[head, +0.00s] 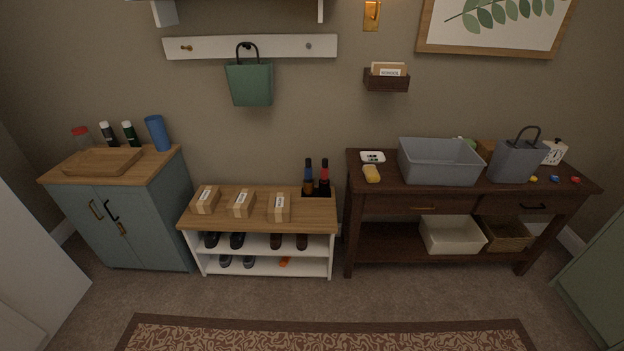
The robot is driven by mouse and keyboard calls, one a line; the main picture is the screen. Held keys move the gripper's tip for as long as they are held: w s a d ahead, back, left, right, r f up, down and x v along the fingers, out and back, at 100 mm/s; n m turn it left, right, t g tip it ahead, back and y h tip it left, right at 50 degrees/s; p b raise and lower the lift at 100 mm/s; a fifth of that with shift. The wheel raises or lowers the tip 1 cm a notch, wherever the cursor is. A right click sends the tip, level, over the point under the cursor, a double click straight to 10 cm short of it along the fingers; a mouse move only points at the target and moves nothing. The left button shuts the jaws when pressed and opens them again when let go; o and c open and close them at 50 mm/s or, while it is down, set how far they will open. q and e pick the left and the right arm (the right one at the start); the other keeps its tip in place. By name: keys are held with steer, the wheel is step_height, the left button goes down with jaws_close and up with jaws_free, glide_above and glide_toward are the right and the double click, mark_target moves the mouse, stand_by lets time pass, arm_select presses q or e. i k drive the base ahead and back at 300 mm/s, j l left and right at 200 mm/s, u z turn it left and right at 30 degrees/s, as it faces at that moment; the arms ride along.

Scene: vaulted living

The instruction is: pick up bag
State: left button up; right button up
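Two bags show in the head view. A green bag (250,84) hangs by its dark handle from the white peg rail on the wall. A grey bag (516,162) stands upright on the dark wooden console table (402,210), right of a grey bin, with its dark handle loop raised. Which of them the task means, I cannot tell. Neither of my grippers is in view, and nothing is seen touching either bag.
The grey bin (438,162) sits close left of the grey bag; a small clock (554,152) stands to its right. A shoe bench (258,219) with several boxes is below the green bag. A blue-grey cabinet (135,222) stands left. Carpet and a patterned rug (320,336) lie clear in front.

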mark_target(516, 161)
steer(key=z, duration=1.35)
